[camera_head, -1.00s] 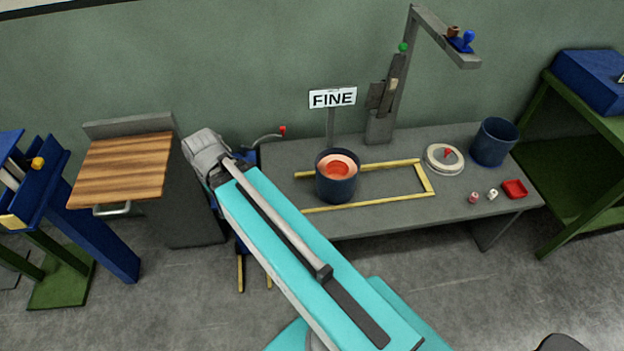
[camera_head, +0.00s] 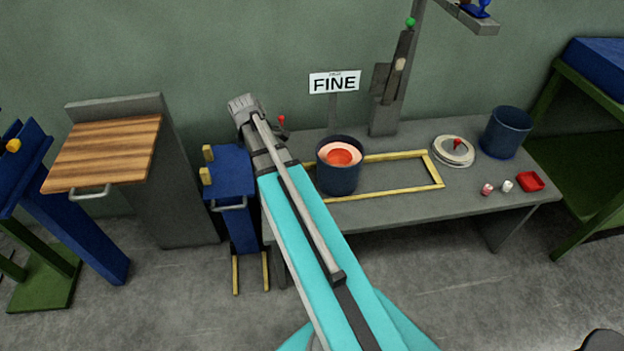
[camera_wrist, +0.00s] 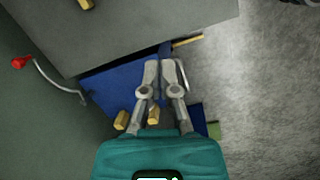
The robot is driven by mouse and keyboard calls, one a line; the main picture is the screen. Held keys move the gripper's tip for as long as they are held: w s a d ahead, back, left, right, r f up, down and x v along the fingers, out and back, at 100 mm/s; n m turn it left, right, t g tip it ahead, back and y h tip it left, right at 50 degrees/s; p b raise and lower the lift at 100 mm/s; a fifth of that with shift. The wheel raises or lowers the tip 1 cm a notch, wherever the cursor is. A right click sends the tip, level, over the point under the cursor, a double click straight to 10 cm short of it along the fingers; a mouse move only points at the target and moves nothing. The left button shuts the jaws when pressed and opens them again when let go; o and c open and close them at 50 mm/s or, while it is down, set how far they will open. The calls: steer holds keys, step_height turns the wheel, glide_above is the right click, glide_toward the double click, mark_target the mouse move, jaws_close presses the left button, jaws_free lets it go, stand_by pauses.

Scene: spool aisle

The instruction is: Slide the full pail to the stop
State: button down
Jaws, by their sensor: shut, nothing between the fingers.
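The full pail (camera_head: 340,178), dark blue with a pale ring and orange-red content, stands upright on the grey bench at the left end of a yellow rail frame. The frame's short right crosspiece (camera_head: 433,170) is well to the pail's right, with bare bench between. My gripper (camera_wrist: 160,66) is shut and empty in the wrist view, above a blue stand beside the bench edge. In the head view my arm reaches up left of the pail, apart from it in the picture; the fingers are hidden there. The pail is out of the wrist view.
A FINE sign (camera_head: 335,82) stands behind the pail. A red-tipped lever (camera_head: 282,122) is at the bench's left end. The blue stand (camera_head: 230,170) is left of the bench. A round lid (camera_head: 453,150), another blue pail (camera_head: 506,132) and small items are at the right.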

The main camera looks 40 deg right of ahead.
steer(key=w+d+f+n+g+h+b, duration=0.1)
steer(key=d+f+n+b, duration=0.3)
steer(key=d, duration=0.7)
steer(key=shift+w+d+f+b, duration=0.15)
steer(key=shift+f+b, duration=0.15)
steer(key=shift+f, duration=0.55)
steer(key=shift+f, duration=0.2)
steer(key=b+x, duration=1)
steer(key=shift+f, duration=0.1)
steer(key=shift+s+d+r, duration=0.3)
steer(key=shift+s+d, duration=0.35)
steer(key=shift+d, duration=0.25)
steer(key=shift+s+d, duration=0.4)
steer(key=shift+d, duration=0.3)
